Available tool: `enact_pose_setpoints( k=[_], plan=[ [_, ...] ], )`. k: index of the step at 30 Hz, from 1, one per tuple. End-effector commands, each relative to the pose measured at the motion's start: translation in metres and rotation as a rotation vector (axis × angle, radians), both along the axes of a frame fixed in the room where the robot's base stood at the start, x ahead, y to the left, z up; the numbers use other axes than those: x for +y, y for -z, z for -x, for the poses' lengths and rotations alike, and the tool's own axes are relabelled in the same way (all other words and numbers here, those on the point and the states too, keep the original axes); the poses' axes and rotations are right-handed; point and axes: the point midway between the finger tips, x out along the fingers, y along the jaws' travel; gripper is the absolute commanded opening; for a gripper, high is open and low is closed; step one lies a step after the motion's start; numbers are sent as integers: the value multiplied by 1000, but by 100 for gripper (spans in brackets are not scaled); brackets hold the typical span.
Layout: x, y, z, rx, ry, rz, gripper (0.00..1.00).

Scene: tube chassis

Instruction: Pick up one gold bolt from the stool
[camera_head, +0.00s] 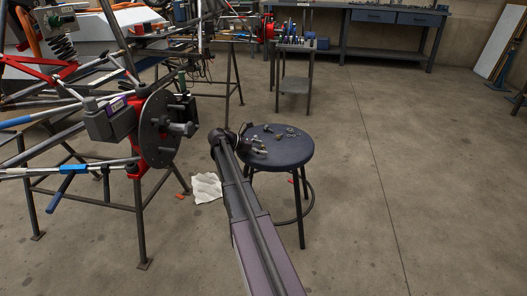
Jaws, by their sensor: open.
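The stool (297,160) has a round dark blue-grey seat on dark legs and stands near the middle of the view. Several small metal pieces (279,136) lie on its seat; they are too small to tell which are gold bolts. My gripper (262,150) is at the left part of the seat, at the end of my arm, which reaches in from the bottom. Its fingers look open, with nothing seen between them. I cannot tell whether it touches the seat. My arm hides the stool's left edge and part of its left side.
A tube chassis (65,108) with a round dark hub disc (160,130) stands on trestles close left of my arm. A white cloth (206,187) lies on the floor by the stool. A workbench (390,22) is at the back. The floor to the right is clear.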

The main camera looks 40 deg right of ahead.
Motion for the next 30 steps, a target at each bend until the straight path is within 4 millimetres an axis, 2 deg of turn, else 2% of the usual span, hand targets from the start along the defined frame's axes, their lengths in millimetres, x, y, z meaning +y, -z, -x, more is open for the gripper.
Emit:
enact_pose_setpoints(
  k=[16,17,18,21,23,30],
  plan=[
    [-1,0,1,0,1,0,100],
    [-1,0,1,0,1,0,94],
    [-1,0,1,0,1,0,82],
    [-1,0,1,0,1,0,56],
    [-2,0,1,0,2,0,43],
    [-2,0,1,0,2,0,41]
  ],
)
